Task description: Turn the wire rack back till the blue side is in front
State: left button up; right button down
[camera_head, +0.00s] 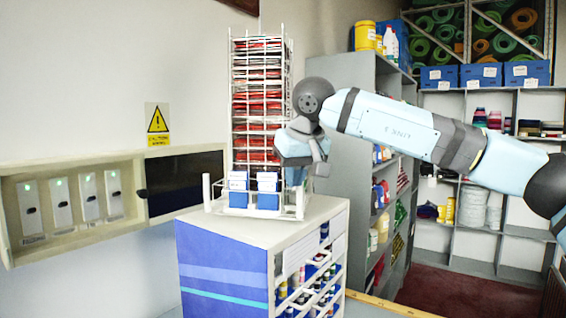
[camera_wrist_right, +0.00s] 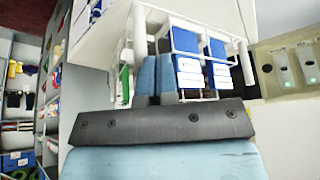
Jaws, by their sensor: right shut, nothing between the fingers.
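The wire rack (camera_head: 233,75) stands upright on top of the white and blue cabinet. Its tall tiers show red swatches (camera_head: 258,103) on the side facing my head camera. Blue and white boxes (camera_head: 268,200) sit in its low basket at the base. My right gripper (camera_head: 296,178) is at the right side of the rack, low down near the basket; its fingertips are hard to make out in the head view. In the right wrist view the right gripper (camera_wrist_right: 156,62) is shut and empty, with its fingers close to the basket (camera_wrist_right: 139,50). My left gripper is out of view.
The cabinet (camera_head: 222,266) holds bottles in its open right face. A wall box with switches (camera_head: 70,200) and a dark panel is at the left. Grey shelves (camera_head: 355,72) stand behind my right arm. Little free room shows on the cabinet top around the rack.

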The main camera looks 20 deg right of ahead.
dwell(0.3)
jog(key=shift+w+d, duration=0.2)
jog(key=shift+d, duration=0.85)
jog(key=shift+p, duration=0.35)
jog(key=shift+w+d+p, duration=0.15)
jog(key=shift+w+d, duration=0.05)
jog(key=shift+d, duration=0.35)
jog(key=shift+w+d+p, duration=0.15)
jog(key=shift+w+d, duration=0.05)
jog(key=shift+d, duration=0.3)
